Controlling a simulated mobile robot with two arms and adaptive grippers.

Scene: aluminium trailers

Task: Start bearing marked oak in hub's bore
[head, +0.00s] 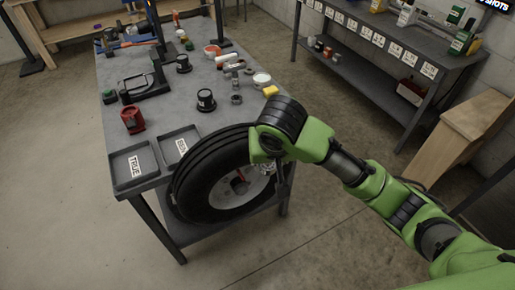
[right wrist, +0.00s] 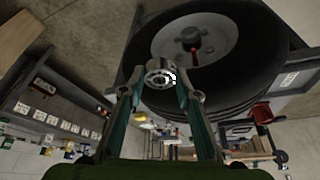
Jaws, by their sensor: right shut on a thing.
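The wheel (head: 205,185) stands upright at the near end of the grey table, and its pale hub (head: 232,188) faces my right arm. In the right wrist view the hub (right wrist: 212,36) has a dark centre with a red part below it. My right gripper (right wrist: 160,82) is shut on a shiny ring-shaped bearing (right wrist: 159,70), held between its fingertips in front of the wheel, apart from the hub's centre in the picture. I cannot read a mark on the bearing. In the head view my right gripper (head: 268,166) is by the hub's right side, partly hidden by my wrist.
Two shallow trays, one labelled TRUE (head: 117,172) and another (head: 162,146), lie left of the wheel. A red device (head: 132,120), dark cups (head: 206,101) and small parts crowd the table (head: 220,120). A labelled shelf (head: 350,75) stands back right, with open floor between.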

